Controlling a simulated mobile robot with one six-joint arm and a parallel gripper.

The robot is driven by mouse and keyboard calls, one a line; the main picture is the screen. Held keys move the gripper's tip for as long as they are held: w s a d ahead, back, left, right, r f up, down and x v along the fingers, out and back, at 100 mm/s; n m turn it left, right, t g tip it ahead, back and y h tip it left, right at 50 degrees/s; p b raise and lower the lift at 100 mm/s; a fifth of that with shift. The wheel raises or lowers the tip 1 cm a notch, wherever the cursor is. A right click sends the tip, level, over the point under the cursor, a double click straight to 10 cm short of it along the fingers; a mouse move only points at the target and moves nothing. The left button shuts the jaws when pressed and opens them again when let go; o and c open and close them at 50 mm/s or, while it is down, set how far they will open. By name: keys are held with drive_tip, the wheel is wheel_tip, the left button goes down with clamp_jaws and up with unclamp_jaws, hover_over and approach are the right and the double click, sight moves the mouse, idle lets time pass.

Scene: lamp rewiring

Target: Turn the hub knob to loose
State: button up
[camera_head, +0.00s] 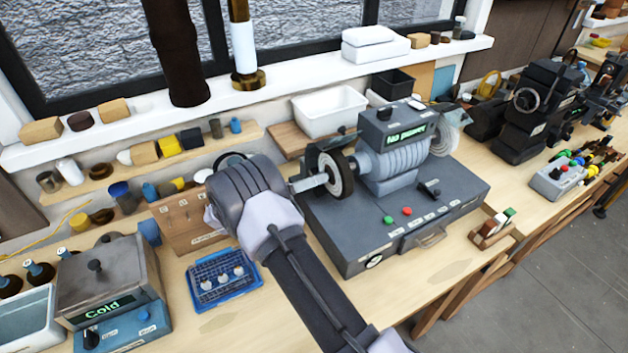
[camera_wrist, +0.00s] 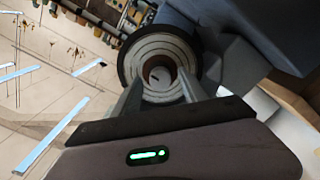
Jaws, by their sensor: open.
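The grey bench machine with a "No power" display (camera_head: 405,135) stands on the workbench. A dark-rimmed wheel with a pale ringed face (camera_head: 341,180) is on its left side. In the wrist view the wheel (camera_wrist: 140,60) faces me, with a round brownish hub knob (camera_wrist: 160,73) at its centre. My gripper (camera_head: 322,178) reaches in from the left, level with the hub. In the wrist view my gripper (camera_wrist: 160,88) is open, its two fingers either side of the hub. I cannot tell whether they touch it. The knob's setting is not readable.
A blue tray with small pale parts (camera_head: 222,277) and a wooden rack (camera_head: 185,222) lie left of the machine. A "Cold" box (camera_head: 110,275) stands further left. A white bin (camera_head: 330,110) is behind. Green and red buttons (camera_head: 398,215) are on the machine's base.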

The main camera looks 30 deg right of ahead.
drive_tip(key=shift+d, duration=0.25)
drive_tip(key=shift+c, duration=0.2)
clamp_jaws()
